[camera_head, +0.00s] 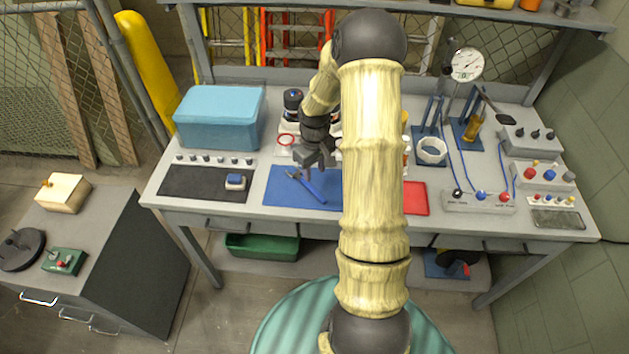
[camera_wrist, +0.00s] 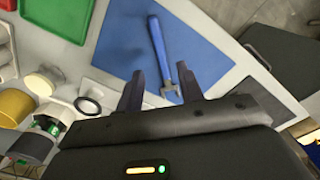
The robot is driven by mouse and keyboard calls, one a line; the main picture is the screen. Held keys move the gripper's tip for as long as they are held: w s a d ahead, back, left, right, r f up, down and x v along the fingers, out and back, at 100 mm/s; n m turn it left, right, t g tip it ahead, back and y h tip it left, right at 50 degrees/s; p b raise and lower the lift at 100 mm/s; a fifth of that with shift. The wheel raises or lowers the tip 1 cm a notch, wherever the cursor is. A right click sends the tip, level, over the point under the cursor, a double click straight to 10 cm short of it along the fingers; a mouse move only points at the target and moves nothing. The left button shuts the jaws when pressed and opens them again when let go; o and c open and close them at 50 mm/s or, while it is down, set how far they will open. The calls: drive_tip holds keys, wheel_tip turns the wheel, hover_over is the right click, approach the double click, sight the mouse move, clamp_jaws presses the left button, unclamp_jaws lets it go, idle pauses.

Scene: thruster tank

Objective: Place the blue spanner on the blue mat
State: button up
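The blue spanner (camera_head: 313,190) lies on the blue mat (camera_head: 279,190) at the front middle of the bench. In the wrist view the spanner (camera_wrist: 157,42) has a blue handle and a grey jaw end, and rests on the mat (camera_wrist: 202,42). My gripper (camera_head: 318,160) is just above the mat, near the spanner's jaw end. In the wrist view my gripper (camera_wrist: 162,88) has its fingers apart, with the jaw end showing between them and no clear contact. My arm hides the right part of the mat in the head view.
A black mat (camera_head: 195,184) with a small blue-and-white item (camera_head: 235,181) lies to the left. A blue box (camera_head: 219,119) stands behind it. A red mat (camera_head: 415,198) is to the right. A green tray (camera_wrist: 60,36) and a yellow cylinder (camera_wrist: 14,107) show in the wrist view.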

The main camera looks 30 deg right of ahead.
wheel_tip(320, 180, up, 4)
drive_tip(key=shift+f, duration=0.1)
drive_tip(key=shift+a, duration=0.1)
idle(0.5)
drive_tip(key=s+a+r+m+t, duration=0.1)
drive_tip(key=s+a+r, duration=0.4)
drive_tip(key=s+a, duration=0.2)
drive_tip(key=s+a+r+m+t, duration=0.1)
drive_tip(key=s+a+r, duration=0.4)
drive_tip(key=s+a, duration=0.3)
drive_tip(key=shift+s+a+r+t, duration=0.15)
drive_tip(key=shift+s+t, duration=0.15)
drive_tip(key=shift+s, duration=0.15)
